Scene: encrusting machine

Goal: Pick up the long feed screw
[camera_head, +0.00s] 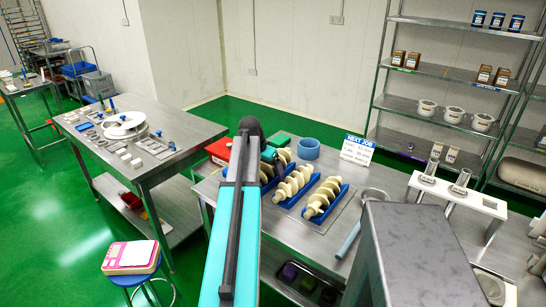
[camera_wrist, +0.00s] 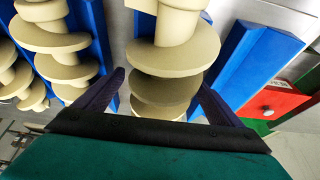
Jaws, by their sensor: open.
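Several cream feed screws lie in blue cradles on the steel table. In the head view, one screw (camera_head: 323,197) is at the right, another (camera_head: 294,184) is left of it, and more show partly behind my arm. In the wrist view, my gripper (camera_wrist: 158,82) is open, with one dark finger on each side of a cream screw (camera_wrist: 175,55). That screw runs between the fingers; I cannot tell whether they touch it. Another screw (camera_wrist: 55,42) lies to its left. My gripper's fingers are hidden in the head view. Which screw is the long one is unclear.
An empty-looking blue cradle (camera_wrist: 262,62) and a red box (camera_wrist: 272,104) lie right of the gripper in the wrist view. In the head view, a blue ring (camera_head: 308,148) and a sign (camera_head: 357,149) stand behind the screws. A grey metal housing (camera_head: 415,255) rises at the front right.

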